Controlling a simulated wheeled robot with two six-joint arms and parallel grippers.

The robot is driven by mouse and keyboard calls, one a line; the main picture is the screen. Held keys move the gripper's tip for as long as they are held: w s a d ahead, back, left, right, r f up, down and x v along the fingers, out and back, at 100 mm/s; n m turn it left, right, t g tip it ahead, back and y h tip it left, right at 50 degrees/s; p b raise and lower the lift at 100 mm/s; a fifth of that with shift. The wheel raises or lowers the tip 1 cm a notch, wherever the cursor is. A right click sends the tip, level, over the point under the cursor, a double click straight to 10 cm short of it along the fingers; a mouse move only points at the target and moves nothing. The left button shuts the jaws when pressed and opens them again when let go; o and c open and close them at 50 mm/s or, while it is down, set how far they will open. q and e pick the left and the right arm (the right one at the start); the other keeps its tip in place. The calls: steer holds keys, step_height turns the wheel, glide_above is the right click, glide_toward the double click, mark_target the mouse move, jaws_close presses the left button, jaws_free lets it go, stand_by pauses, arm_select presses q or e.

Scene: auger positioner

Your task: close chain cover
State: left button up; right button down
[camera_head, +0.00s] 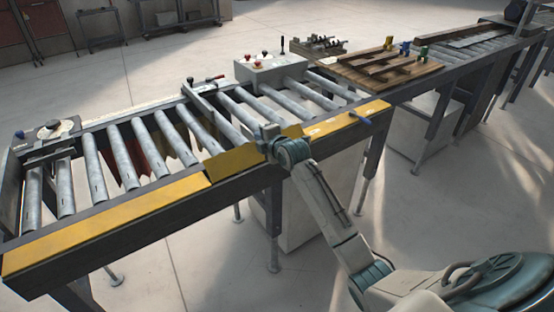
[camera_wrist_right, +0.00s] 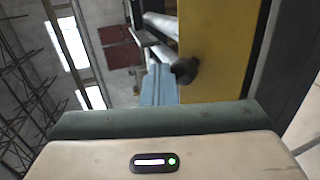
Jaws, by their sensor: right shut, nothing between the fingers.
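A yellow chain cover runs along the front edge of the roller conveyor. Its middle section (camera_head: 236,161) stands tilted up, out of line with the flat yellow section (camera_head: 120,222) to its left. My right gripper (camera_head: 268,136) is at the right part of the tilted section; whether it touches the cover cannot be told. In the right wrist view, a yellow panel (camera_wrist_right: 208,45) rises close in front of the gripper, with a dark round knob (camera_wrist_right: 185,70) at its left edge. The right gripper is shut and empty. My left gripper is not in view.
Grey rollers (camera_head: 120,155) lie behind the cover. A white control box (camera_head: 270,67) with red knobs stands at the conveyor's back. A wooden pallet (camera_head: 375,70) lies farther right. A blue handle (camera_head: 362,119) sticks out at the front edge.

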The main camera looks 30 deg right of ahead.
steer(key=shift+x, duration=1)
stand_by(0.7)
